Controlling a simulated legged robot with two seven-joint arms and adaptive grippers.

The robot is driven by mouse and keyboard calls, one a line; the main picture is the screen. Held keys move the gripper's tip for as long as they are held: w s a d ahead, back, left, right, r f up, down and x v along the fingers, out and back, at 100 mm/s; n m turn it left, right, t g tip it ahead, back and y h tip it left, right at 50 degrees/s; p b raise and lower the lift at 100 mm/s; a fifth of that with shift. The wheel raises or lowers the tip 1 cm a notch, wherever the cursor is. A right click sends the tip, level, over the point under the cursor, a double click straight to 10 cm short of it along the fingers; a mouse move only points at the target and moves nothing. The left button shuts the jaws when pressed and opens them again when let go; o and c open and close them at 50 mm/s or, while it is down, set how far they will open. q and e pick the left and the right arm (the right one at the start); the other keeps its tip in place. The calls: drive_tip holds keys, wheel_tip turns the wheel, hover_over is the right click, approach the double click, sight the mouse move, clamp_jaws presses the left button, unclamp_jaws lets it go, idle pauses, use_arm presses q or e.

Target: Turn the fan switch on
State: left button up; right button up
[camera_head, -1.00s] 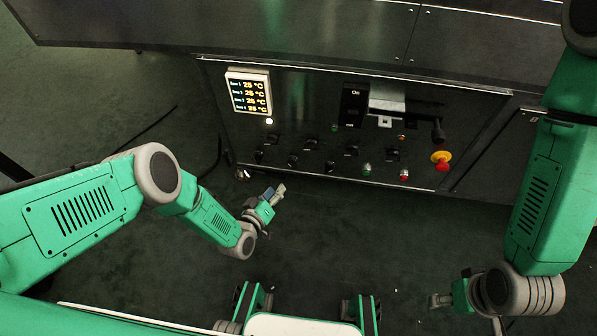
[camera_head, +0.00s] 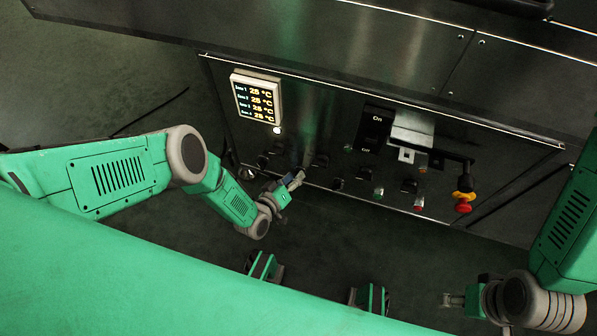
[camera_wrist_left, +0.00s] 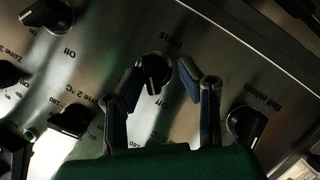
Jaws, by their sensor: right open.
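The fan switch (camera_wrist_left: 153,74) is a black rotary knob on the steel panel, with a label that reads upside down as "Fans" in the left wrist view. My left gripper (camera_wrist_left: 162,76) is open, with one finger on each side of the knob and visible gaps beside it. In the head view my left gripper (camera_head: 297,179) is at the lower edge of the control panel, among the black knobs; I cannot tell there which knob is the fan switch. My right gripper (camera_head: 449,300) is open and empty at the lower right, away from the panel.
Other black knobs, such as the Zone 2 knob (camera_wrist_left: 72,121) and one at right (camera_wrist_left: 245,125), sit close beside my left fingers. The panel also has a temperature display (camera_head: 256,98), a large handle switch (camera_head: 408,140) and a red-yellow emergency button (camera_head: 463,201).

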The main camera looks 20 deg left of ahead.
use_arm(q)
drive_tip(key=shift+d+r, duration=0.1)
drive_tip(key=shift+d, duration=0.5)
clamp_jaws()
drive_tip(key=m+y, duration=0.3)
drive_tip(key=m, duration=0.1)
drive_tip(key=m+y, duration=0.3)
drive_tip(key=m, duration=0.2)
drive_tip(key=shift+w+d+r, duration=0.15)
drive_tip(key=shift+d, duration=0.05)
drive_tip(key=shift+m+y, duration=0.6)
drive_tip(key=shift+m, duration=0.3)
use_arm(e)
drive_tip(key=shift+s+d+f, duration=0.1)
drive_tip(key=shift+d, duration=0.3)
use_arm(q)
drive_tip(key=shift+w+d, duration=0.1)
unclamp_jaws()
